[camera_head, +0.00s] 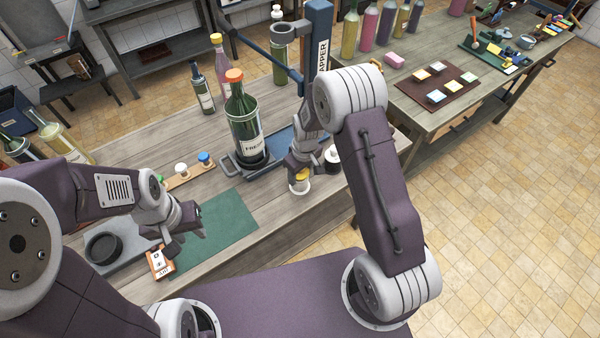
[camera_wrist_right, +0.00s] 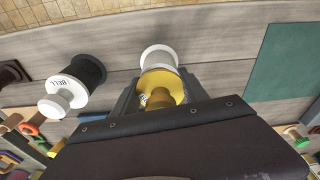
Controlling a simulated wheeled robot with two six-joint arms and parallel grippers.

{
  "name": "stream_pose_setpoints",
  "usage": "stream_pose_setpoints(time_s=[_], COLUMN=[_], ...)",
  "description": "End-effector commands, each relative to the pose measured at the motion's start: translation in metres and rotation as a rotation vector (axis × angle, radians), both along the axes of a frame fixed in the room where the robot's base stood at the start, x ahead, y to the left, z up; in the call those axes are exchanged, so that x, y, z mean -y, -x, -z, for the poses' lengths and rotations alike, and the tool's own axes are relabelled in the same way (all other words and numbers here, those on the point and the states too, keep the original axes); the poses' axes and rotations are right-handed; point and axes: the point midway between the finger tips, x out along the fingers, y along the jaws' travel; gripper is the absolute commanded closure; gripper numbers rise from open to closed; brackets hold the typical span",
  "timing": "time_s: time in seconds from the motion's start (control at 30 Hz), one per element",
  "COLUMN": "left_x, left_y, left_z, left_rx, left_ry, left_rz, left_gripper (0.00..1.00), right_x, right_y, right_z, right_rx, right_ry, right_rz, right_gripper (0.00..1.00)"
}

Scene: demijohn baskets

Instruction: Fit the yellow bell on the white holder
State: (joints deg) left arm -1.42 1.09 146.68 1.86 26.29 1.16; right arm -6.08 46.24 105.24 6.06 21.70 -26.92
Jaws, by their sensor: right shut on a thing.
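The yellow bell (camera_wrist_right: 162,84) is between the fingers of my right gripper (camera_wrist_right: 158,95), which is shut on it. The white holder (camera_wrist_right: 158,57) shows directly beyond the bell in the right wrist view; I cannot tell whether the bell is fully seated on it. In the head view the yellow bell (camera_head: 301,174) is under my right gripper (camera_head: 300,164), with the white holder (camera_head: 300,187) just below, on the bench. My left gripper (camera_head: 187,238) is open and empty, over the green mat's left part.
A white bell (camera_wrist_right: 68,91) on a black holder (camera_wrist_right: 88,69) stands close by. A green bottle (camera_head: 243,120) with an orange cap stands behind. The green mat (camera_head: 225,222) has bare room. The bench's front edge is near.

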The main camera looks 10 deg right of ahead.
Motion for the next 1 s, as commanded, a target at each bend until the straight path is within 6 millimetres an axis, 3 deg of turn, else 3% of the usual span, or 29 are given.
stream_pose_setpoints(time_s=[1.0], left_x=[0.0], left_y=[0.0], left_z=[0.012], left_rx=[0.0], left_ry=[0.0], left_rz=[0.0], left_gripper=[0.64], right_x=[0.0], right_y=[0.0], right_z=[0.016], right_rx=[0.001], right_ry=[0.0], right_rz=[0.0], right_gripper=[1.0])
